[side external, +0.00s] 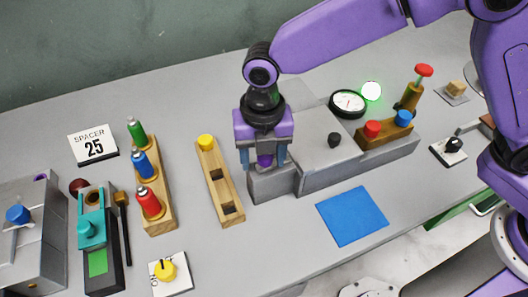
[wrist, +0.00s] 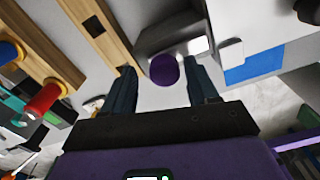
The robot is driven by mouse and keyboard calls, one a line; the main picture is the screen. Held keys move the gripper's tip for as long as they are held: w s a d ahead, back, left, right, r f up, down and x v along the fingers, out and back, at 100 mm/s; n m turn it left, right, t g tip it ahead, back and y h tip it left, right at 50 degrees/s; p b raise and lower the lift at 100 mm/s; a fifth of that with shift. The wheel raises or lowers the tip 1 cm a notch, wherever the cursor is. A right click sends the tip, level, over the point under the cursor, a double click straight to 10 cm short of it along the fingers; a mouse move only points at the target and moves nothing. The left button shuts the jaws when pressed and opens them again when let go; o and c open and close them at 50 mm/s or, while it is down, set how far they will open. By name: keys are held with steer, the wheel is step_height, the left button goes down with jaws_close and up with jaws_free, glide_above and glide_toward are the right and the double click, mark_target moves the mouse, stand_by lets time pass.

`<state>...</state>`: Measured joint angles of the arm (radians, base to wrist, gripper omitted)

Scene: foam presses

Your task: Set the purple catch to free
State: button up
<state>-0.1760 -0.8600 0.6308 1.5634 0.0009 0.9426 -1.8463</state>
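The purple catch shows as a round purple knob (wrist: 164,70) in the wrist view, at the grey block's front side. In the side external view a purple knob (side external: 264,161) shows between my fingers, partly hidden by them. My gripper (side external: 262,166) points down over the left end of the grey press block (side external: 272,187). In the wrist view my gripper (wrist: 161,72) is open, one finger on each side of the knob, with a visible gap on both sides. Which setting the catch is in cannot be told.
A wooden slotted bar with a yellow peg (side external: 206,142) stands close left of my gripper. A rack with green, blue and red (side external: 148,203) spools is further left. A blue mat (side external: 352,215) lies at right front. A gauge (side external: 348,103) and glowing green-white lamp (side external: 371,91) stand behind.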

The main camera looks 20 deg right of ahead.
mark_target(263, 157)
steer(key=shift+r, duration=0.15)
step_height(263, 157, up, 17)
stand_by(0.5)
steer(key=shift+d, duration=0.1)
stand_by(0.4)
steer(key=s+d+f+m, duration=0.3)
steer(key=s+d+m, duration=0.3)
steer(key=d, duration=0.5)
steer(key=s+d+f+m, duration=0.4)
steer(key=s+d+m, duration=0.2)
steer(key=d, duration=0.5)
steer(key=s+d+f+m, duration=0.3)
steer(key=s+d+m, duration=0.3)
steer(key=d, duration=0.5)
steer(key=shift+s+d+f+m, duration=0.35)
steer(key=shift+f+m, duration=0.05)
steer(key=shift+m, duration=0.8)
steer(key=shift+c, duration=0.4)
